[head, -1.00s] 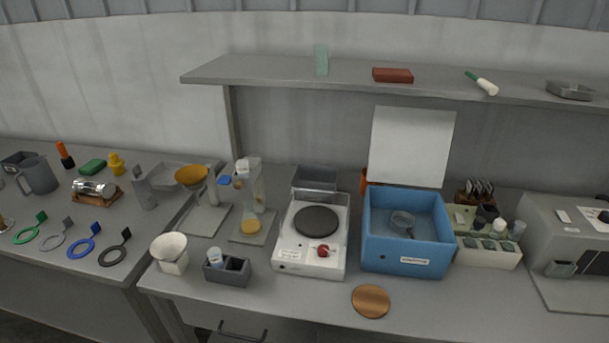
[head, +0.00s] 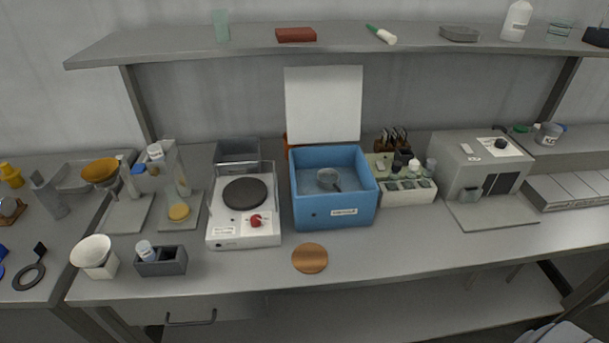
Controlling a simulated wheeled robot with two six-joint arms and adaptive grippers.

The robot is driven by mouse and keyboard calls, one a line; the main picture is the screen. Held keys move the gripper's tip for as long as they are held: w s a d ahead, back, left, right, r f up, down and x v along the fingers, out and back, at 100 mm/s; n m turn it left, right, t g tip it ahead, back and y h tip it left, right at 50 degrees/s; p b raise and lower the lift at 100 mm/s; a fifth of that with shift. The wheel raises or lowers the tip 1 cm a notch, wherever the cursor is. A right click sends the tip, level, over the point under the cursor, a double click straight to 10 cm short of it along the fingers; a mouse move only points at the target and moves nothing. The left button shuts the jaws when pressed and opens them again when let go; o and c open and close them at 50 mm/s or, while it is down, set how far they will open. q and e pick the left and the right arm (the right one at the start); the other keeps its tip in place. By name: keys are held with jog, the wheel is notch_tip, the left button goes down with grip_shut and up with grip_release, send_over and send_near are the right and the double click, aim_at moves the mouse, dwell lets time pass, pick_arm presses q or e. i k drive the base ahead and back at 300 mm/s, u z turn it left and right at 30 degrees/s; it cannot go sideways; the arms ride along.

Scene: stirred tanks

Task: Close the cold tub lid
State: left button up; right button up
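The cold tub (head: 334,213) is a blue box with a label on its front, standing on the bench in the middle of the head view. Its white lid (head: 323,104) stands upright at the tub's back edge, so the tub is open. A small round strainer-like item with a dark handle (head: 328,179) lies inside the tub. Neither gripper can be made out; a pale grey shape at the bottom right corner is too cut off to identify.
A white hotplate (head: 243,236) stands left of the tub. A cream rack (head: 407,191) with small containers stands close on its right, then a grey machine (head: 470,165). A copper disc (head: 310,258) lies in front. A shelf (head: 350,42) runs above and behind the lid.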

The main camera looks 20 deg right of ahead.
aim_at(322, 102)
jog(key=k, duration=0.5)
jog(key=z, duration=1.65)
jog(key=i, duration=1.1)
jog(key=u, duration=2.25)
